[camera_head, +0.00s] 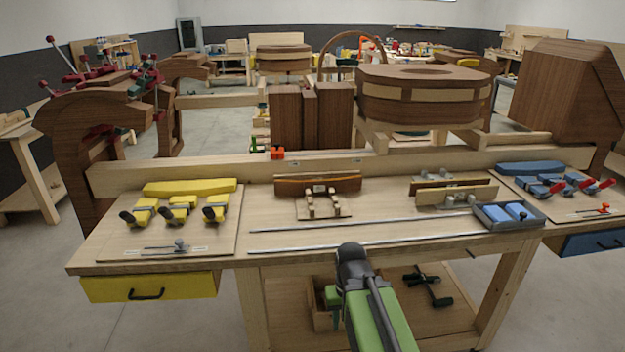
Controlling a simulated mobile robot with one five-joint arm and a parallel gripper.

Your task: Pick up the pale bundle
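I cannot make out for sure which thing is the pale bundle. A form with a pale wooden board and a dark strip (455,194) stands on the bench's right half. A dark curved form on pale supports (318,186) stands at the middle. My green and dark arm reaches up from the bottom of the view. Its dark end, my gripper (352,254), shows near the bench's front edge. Its fingers cannot be told apart, and I see nothing clearly held in it.
The wooden workbench (380,224) bears yellow clamps (178,210) at left, blue clamps (552,184) at right and a grey tray (508,216) with blue pieces. Long metal rods (365,222) lie across the front. A raised beam and large brown chair forms stand behind.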

